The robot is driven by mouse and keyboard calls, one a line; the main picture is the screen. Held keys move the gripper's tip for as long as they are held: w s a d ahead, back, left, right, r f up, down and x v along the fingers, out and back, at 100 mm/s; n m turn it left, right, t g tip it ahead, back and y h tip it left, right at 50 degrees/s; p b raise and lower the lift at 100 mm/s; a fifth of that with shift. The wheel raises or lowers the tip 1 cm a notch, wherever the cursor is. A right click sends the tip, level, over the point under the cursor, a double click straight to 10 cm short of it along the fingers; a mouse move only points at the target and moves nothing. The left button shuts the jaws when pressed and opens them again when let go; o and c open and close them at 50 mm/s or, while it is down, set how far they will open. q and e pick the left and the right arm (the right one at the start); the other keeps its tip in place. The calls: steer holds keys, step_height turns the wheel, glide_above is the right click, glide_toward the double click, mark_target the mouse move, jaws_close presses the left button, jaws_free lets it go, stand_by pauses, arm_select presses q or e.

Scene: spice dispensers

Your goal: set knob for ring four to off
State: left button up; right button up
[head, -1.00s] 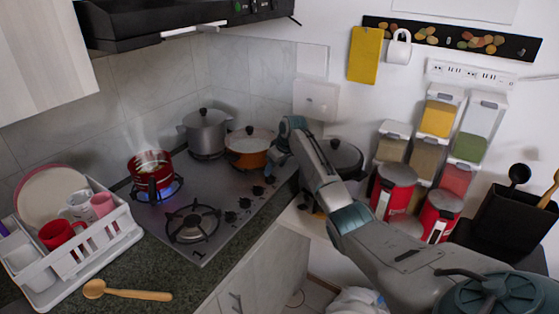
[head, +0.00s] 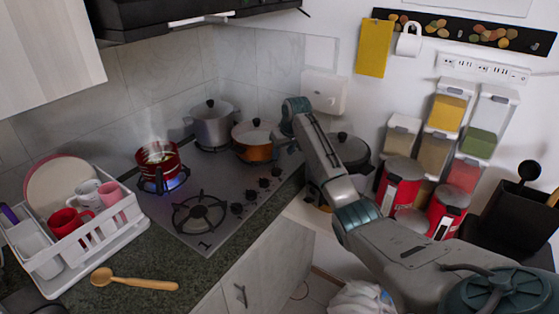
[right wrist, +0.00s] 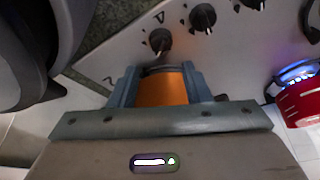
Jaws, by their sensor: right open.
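The hob (head: 222,232) has a row of black knobs along its right edge, among them a front one (head: 237,209) and a back one (head: 277,171). My right gripper (head: 284,148) is just behind the back end of this row, beside the orange pot. In the right wrist view, the open fingers of my right gripper (right wrist: 160,82) point at the nearest knob (right wrist: 160,40), which stands just past the fingertips, apart from them. An orange surface shows between the fingers; I cannot tell what it is. Which knob belongs to ring four cannot be read. My left gripper is not in view.
A steaming red pot (head: 158,157) stands over a blue flame. The front ring (head: 199,213) is bare. A grey pot (head: 212,127) and an orange pot (head: 254,143) stand at the back. A dark pot (head: 349,149) is right of my gripper. A wooden spoon (head: 130,281) lies on the counter.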

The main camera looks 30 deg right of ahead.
mark_target(276, 169)
steer(key=w+f+m+p, duration=0.1)
steer(key=f+m, duration=0.1)
steer(key=w+f+m+h+p, duration=0.1)
steer(key=f+m+p, duration=0.1)
steer(key=f+m, duration=0.1)
steer(key=w+a+f+m+h+p, duration=0.1)
steer(key=f+m, duration=0.2)
steer(key=shift+w+f, duration=0.1)
steer(key=shift+w, duration=0.05)
steer(key=shift+p+x, duration=0.3)
steer(key=shift+x, duration=0.45)
steer(key=shift+c, duration=0.4)
steer(key=c, duration=0.6)
